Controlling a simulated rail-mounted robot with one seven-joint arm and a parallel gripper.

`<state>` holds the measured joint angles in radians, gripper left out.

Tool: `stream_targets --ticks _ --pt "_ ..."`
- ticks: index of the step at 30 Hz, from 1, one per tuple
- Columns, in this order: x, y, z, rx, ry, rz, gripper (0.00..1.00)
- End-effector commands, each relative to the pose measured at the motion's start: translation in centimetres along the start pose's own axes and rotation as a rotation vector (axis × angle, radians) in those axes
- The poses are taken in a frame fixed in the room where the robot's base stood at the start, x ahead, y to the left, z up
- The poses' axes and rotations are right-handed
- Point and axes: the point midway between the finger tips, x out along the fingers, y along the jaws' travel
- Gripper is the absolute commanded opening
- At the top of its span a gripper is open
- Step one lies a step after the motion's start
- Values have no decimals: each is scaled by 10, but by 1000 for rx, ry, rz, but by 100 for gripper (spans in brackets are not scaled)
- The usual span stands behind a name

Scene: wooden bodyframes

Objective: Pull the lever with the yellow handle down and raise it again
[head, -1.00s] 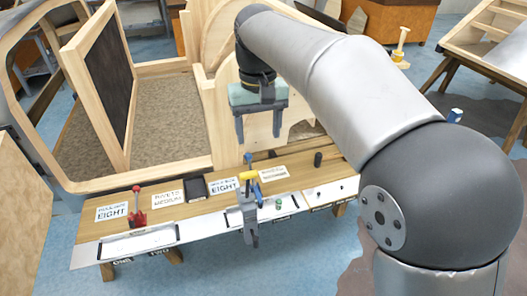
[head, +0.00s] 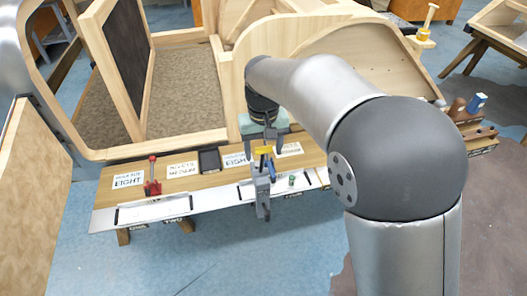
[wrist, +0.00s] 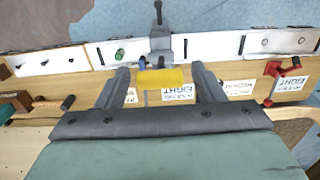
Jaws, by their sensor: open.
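The lever's yellow handle (head: 264,150) sits on top of a grey lever mount (head: 262,195) on the front of the wooden bench. The lever appears upright. My gripper (head: 265,148) is open just above and behind the handle. In the wrist view the yellow handle (wrist: 161,77) lies between the two spread fingertips of my gripper (wrist: 160,72), with a gap on each side. No finger clearly touches it. The fingers partly overlap the lever area in the head view.
A red lever (head: 152,178) stands to the left on the bench (head: 112,195), near paper labels and a black tablet-like plate (head: 209,160). A small green knob (head: 291,180) is close to the right of the lever. A large wooden body frame (head: 180,148) rises behind.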

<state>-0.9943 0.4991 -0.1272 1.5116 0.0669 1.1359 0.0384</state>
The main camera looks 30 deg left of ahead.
Motion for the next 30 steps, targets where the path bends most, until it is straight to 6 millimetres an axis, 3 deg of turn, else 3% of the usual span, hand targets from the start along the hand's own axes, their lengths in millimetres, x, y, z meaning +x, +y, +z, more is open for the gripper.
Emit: stream_targets --ticks 6,15,22,30 --pt "18 0 0 0 1 -1 62" --pt "20 0 0 0 1 0 62" --pt "20 0 0 0 1 0 0" --pt "25 -11 4 -20 32 -1 0"
